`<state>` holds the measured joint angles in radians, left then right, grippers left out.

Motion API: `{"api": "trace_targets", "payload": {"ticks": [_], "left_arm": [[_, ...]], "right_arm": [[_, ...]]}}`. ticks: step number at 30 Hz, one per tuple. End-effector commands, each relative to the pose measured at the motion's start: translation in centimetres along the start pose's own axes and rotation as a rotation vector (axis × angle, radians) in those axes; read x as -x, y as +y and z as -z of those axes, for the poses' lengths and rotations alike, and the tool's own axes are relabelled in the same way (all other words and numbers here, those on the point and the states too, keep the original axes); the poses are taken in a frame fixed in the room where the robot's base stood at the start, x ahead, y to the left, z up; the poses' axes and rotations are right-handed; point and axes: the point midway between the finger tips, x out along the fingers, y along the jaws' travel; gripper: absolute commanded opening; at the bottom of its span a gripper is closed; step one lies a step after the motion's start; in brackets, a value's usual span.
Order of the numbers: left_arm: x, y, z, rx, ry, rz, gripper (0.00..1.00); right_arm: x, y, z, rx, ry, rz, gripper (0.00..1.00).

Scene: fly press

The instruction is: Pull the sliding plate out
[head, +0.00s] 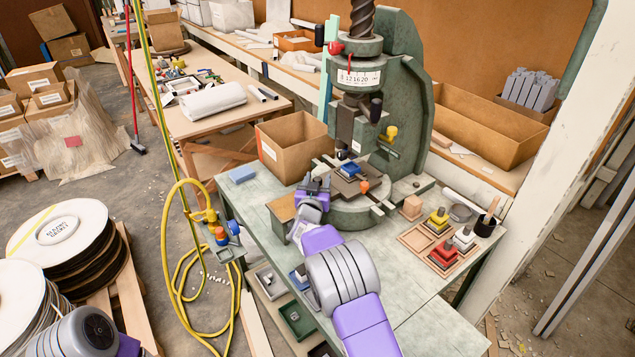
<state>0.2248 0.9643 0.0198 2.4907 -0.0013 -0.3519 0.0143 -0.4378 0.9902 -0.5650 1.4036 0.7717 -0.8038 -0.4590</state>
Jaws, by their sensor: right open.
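The green fly press (415,95) stands on the pale green bench. Under its ram, a dark brownish plate (345,188) lies on the round press bed (352,217); I take it for the sliding plate. A blue block with a dark top (350,168) sits on the plate, and an orange knob (365,186) shows at its front right. My right gripper (314,184) is open just left of the plate. I cannot tell whether it touches the plate. Of my left arm, only a link shows at the bottom left; its gripper is out of view.
A cardboard box (284,150) stands behind my right gripper, left of the press. A wooden tray (443,243) with yellow and red blocks and a black cup (486,225) are at the right of the bench. A yellow hose (178,250) loops at the left. The front bench top is mostly clear.

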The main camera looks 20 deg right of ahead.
Motion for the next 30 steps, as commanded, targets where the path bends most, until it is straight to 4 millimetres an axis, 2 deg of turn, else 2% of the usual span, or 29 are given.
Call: {"api": "trace_targets", "payload": {"ticks": [3, 13, 23, 30], "left_arm": [[0.0, 0.0, 0.0, 0.000, 0.000, 0.000, 0.43], [0.0, 0.0, 0.0, 0.000, 0.000, 0.000, 0.43], [0.1, 0.0, 0.0, 0.000, 0.000, 0.000, 0.43], [0.8, 0.3, 0.0, 0.000, 0.000, 0.000, 0.43]], "right_arm": [[0.0, 0.0, 0.0, 0.000, 0.000, 0.000, 0.52], [0.0, 0.0, 0.0, 0.000, 0.001, 0.000, 0.02], [0.2, -0.2, 0.1, 0.000, 0.001, 0.001, 0.00], [2.2, -2.3, 0.2, 0.001, 0.001, 0.004, 0.00]]}}
